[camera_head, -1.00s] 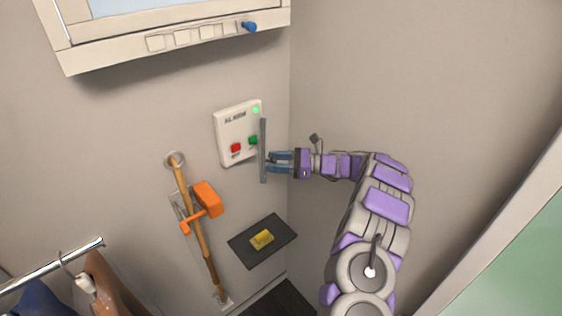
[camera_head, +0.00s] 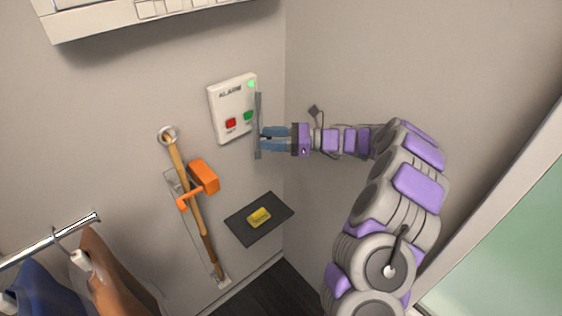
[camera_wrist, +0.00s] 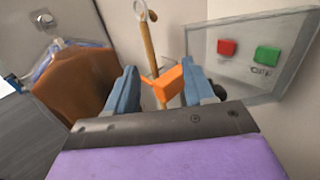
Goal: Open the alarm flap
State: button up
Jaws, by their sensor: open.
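The white alarm box (camera_head: 222,108) is on the wall, with a red button, a green button and a lit green lamp. Its flap (camera_head: 258,145) shows as a thin grey strip, nearly edge-on, at the box's right side. In the wrist view the flap (camera_wrist: 295,45) is a clear pane with a grey border, and both buttons show through it. My gripper (camera_head: 263,138) is open, with its fingertips at the flap's strip. In the wrist view my gripper (camera_wrist: 160,75) has its right finger close to the pane's lower left edge; I cannot tell whether they touch.
Left of the box, a wooden-handled tool (camera_head: 195,205) and an orange block (camera_head: 204,176) are on the wall. Below is a dark shelf (camera_head: 240,228) with a yellow block (camera_head: 259,217). A rail (camera_head: 50,240) with garments is at lower left. A side wall stands close on the right.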

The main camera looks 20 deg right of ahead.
jog(key=s+b, duration=0.1)
jog(key=s, duration=0.9)
jog(key=shift+r+b, duration=0.3)
jog(key=shift+r, duration=0.1)
jog(key=shift+s+d, duration=0.1)
jog(key=shift+d, duration=0.05)
